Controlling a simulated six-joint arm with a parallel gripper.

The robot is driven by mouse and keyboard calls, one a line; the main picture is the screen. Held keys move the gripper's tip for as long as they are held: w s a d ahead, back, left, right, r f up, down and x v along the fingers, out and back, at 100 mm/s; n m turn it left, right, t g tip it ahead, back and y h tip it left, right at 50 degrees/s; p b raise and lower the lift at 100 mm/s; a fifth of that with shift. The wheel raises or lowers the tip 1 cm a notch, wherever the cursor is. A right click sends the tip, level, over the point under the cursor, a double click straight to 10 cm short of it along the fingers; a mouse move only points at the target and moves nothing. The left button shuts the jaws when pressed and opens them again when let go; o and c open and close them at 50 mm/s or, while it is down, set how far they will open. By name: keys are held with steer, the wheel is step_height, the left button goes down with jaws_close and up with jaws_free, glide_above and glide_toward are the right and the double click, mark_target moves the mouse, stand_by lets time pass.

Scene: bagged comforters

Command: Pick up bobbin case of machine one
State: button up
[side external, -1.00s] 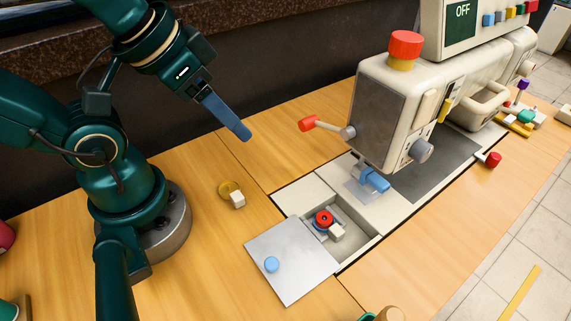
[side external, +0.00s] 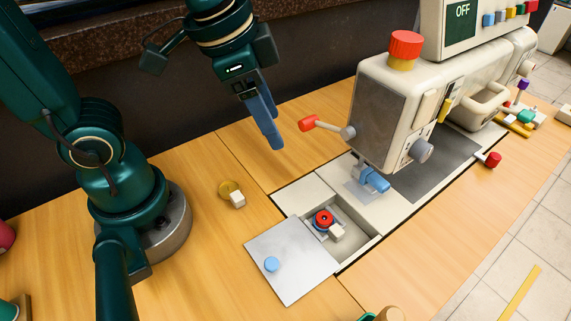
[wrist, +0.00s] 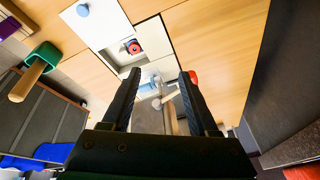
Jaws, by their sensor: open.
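The sewing machine (side external: 385,115) stands at the right, its display reading OFF. The recess (side external: 362,248) in its bed is uncovered. Inside sits a round red part with a dark centre, which looks like the bobbin case (side external: 323,218), with a small white block (side external: 337,231) beside it. The red part also shows in the wrist view (wrist: 133,46), beyond my fingers. My gripper (side external: 276,144) hangs above the table, behind and left of the recess, well apart from it. In the wrist view my gripper (wrist: 159,74) has its fingers spread with nothing held between them.
A metal cover plate (side external: 292,270) with a blue knob lies at the recess's front left. A red-tipped lever (side external: 309,123) sticks out from the machine near my gripper. The wooden table's left part is mostly clear.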

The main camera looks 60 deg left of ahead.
steer(key=w+d+f+m+g, duration=0.2)
steer(key=w+d+f+m, duration=0.3)
steer(key=d+m, duration=0.15)
steer(key=m+g, duration=0.2)
steer(key=m, duration=0.4)
glide_above(339, 232)
steer(key=shift+y, duration=0.3)
step_height(339, 232, down, 8)
steer(key=shift+r, duration=0.15)
steer(key=shift+d+f, duration=0.1)
steer(key=shift+f, duration=2.55)
jaws_close()
